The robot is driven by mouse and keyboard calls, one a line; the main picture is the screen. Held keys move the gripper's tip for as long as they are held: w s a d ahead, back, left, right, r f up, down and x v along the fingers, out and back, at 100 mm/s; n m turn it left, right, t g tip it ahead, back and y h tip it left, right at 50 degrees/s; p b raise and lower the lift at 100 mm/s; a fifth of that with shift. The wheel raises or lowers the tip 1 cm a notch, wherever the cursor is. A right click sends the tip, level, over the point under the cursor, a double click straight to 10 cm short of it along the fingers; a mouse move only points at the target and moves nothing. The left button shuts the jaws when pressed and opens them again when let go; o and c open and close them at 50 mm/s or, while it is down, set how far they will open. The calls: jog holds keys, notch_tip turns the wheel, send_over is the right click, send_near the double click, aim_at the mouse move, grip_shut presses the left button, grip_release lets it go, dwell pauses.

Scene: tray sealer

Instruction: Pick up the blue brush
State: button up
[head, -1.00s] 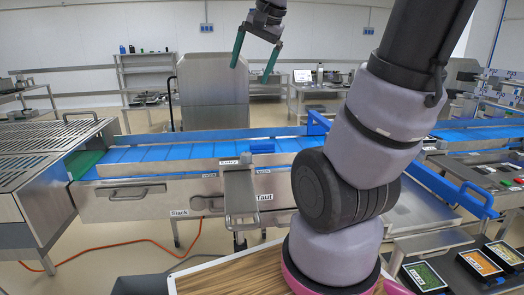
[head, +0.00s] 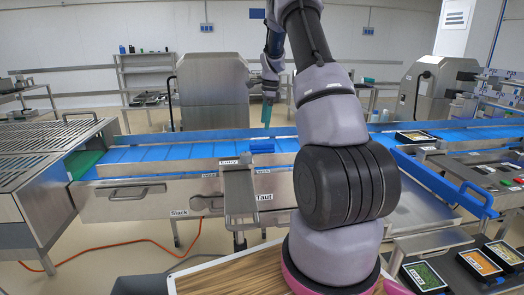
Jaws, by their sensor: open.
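A small dark blue block-like thing (head: 262,146) lies at the near edge of the blue conveyor, just above the narrow steel shelf; it may be the blue brush, but it is too small to be sure. My gripper (head: 268,112) is in the air above the conveyor and above this blue thing in the picture, apart from it. Its teal fingers point down and hold nothing I can see. The gripper is seen nearly side-on, and one finger is mostly hidden.
The blue conveyor belt (head: 180,151) runs across the middle. A narrow steel shelf (head: 239,190) juts toward me. A steel cabinet (head: 212,90) stands behind. Filled trays (head: 424,275) sit at the lower right. A blue guard rail (head: 440,183) is at right. An orange cable (head: 120,243) lies on the floor.

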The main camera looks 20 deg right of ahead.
aim_at(262, 143)
jog(key=f, duration=0.3)
jog(key=a+f, duration=0.1)
jog(key=f, duration=0.7)
jog(key=shift+w+a, duration=0.2)
grip_shut()
notch_tip(262, 143, up, 10)
jog(key=shift+r, duration=0.1)
jog(key=c, duration=0.8)
grip_release()
jog(key=c, duration=0.5)
jog(key=shift+s, duration=0.15)
